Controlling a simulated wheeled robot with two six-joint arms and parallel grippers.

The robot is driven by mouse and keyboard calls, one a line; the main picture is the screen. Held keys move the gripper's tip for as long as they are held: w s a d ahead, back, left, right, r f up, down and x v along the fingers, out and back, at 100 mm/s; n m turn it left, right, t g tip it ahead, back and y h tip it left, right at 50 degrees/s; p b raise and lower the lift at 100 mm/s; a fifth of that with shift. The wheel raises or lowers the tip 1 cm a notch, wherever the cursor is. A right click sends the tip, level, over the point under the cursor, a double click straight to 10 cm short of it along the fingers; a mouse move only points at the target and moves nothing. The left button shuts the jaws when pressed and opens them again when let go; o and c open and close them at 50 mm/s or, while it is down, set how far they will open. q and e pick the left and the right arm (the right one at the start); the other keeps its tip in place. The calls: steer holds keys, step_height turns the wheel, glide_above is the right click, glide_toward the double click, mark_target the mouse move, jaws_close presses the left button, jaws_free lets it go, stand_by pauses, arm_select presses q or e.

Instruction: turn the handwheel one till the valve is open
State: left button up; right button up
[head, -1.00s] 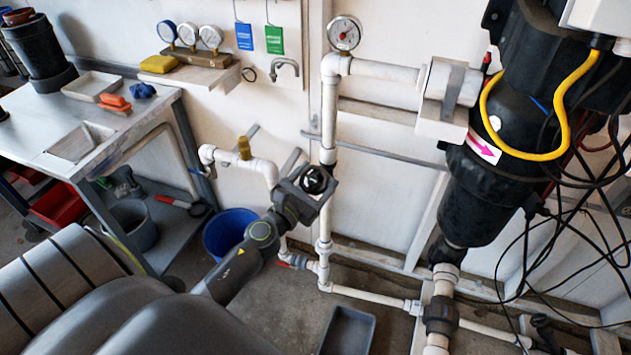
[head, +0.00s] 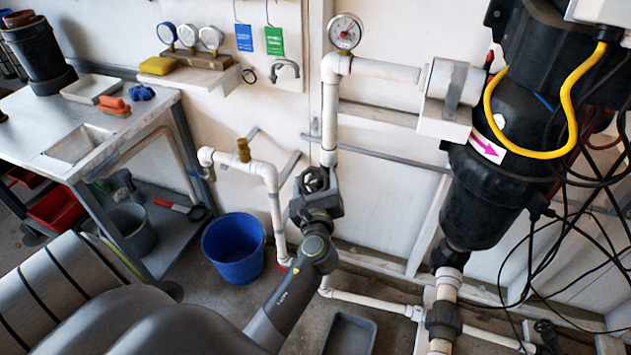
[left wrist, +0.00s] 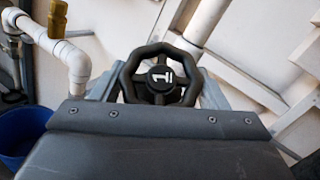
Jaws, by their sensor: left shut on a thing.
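Handwheel one (head: 315,179) is a small dark wheel on the white vertical pipe in the head view. In the left wrist view the black handwheel (left wrist: 160,75) shows spokes and a hub marked with a white, tilted "1". My left gripper (head: 316,193) comes from below and is shut on the wheel. In the left wrist view its two grey fingers stand on either side of the rim, and the gripper body hides the lower part. The valve body behind the wheel is mostly hidden. My right gripper is in neither view.
White pipes (head: 330,120) run up behind the wheel to a round gauge (head: 344,32). A blue bucket (head: 234,250) stands on the floor left of my forearm, and a grey tray (head: 348,335) lies to its right. A black reactor vessel (head: 490,190) with loose cables hangs at the right.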

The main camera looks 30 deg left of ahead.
arm_select(q)
steer(key=n+g+y, duration=0.1)
steer(key=n, duration=0.1)
steer(key=n+g+y+p, duration=0.1)
steer(key=n+g, duration=0.1)
steer(key=n, duration=0.1)
steer(key=shift+r+g, duration=0.15)
steer(key=shift+g, duration=0.15)
steer(key=n+g+p, duration=0.2)
steer(key=n, duration=0.1)
steer(key=shift+g+y, duration=0.3)
steer(key=shift+g, duration=0.1)
steer(key=n+g+h+p, duration=0.2)
steer(key=n+g+p, duration=0.1)
steer(key=n+p, duration=0.1)
steer(key=n+g+h+p, duration=0.3)
steer(key=n+p, duration=0.2)
steer(key=p, duration=0.1)
steer(key=n+g+h+p, duration=0.2)
steer(key=n+g+p, duration=0.1)
steer(key=n+p, duration=0.2)
steer(key=shift+a+r+g+p, duration=0.1)
steer(key=shift+g+p, duration=0.2)
steer(key=n+h+p, duration=0.3)
steer(key=shift+s+h+p, duration=0.1)
steer(key=shift+h+p, duration=0.2)
steer(key=shift+p, duration=0.05)
steer(key=n+h+p, duration=0.2)
steer(key=shift+f+h, duration=0.25)
steer(key=shift+h, duration=0.05)
